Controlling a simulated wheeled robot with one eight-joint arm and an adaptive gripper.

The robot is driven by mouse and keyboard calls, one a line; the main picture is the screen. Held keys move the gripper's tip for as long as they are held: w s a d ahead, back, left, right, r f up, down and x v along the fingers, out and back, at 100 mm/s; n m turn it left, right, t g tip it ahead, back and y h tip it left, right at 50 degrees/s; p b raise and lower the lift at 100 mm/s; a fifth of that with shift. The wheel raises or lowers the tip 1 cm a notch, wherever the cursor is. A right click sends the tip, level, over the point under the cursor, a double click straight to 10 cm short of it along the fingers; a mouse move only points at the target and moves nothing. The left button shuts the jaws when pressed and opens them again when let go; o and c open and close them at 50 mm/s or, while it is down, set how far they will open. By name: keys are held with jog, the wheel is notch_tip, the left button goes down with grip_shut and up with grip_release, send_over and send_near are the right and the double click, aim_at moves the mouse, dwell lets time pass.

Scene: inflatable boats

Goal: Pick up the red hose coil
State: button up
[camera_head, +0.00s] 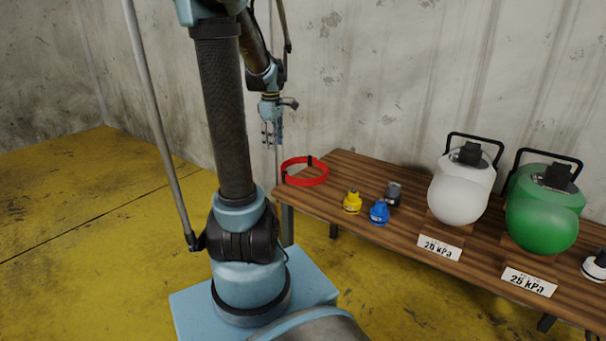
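The red hose coil (305,171) lies flat at the left end of the wooden table (345,162). It is a thin ring with dark bands on it, and part of it reaches the table's left edge. My gripper (271,139) hangs with its fingers pointing down, above and to the left of the coil in the picture, and apart from it. The fingers are small in this view, and I cannot tell how far apart they are. Nothing shows held in them.
A yellow fitting (352,201), a blue fitting (379,212) and a dark fitting (393,194) stand right of the coil. A white pump (461,190) and a green pump (543,212) stand farther right behind pressure labels. A concrete wall (370,70) rises behind the table.

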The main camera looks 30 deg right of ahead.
jog(key=n, duration=0.2)
send_over(299, 178)
notch_tip(299, 178, down, 4)
jog(key=r, duration=0.1)
jog(key=f, duration=1.2)
jog(key=shift+d+f, duration=0.3)
jog(key=shift+d, duration=0.1)
jog(key=shift+w+a+f, duration=0.1)
jog(key=shift+w+f, duration=0.1)
jog(key=shift+f, duration=0.8)
jog(key=shift+w+a+f, duration=0.1)
jog(key=shift+w+f, duration=0.05)
jog(key=shift+f, duration=1.5)
grip_shut()
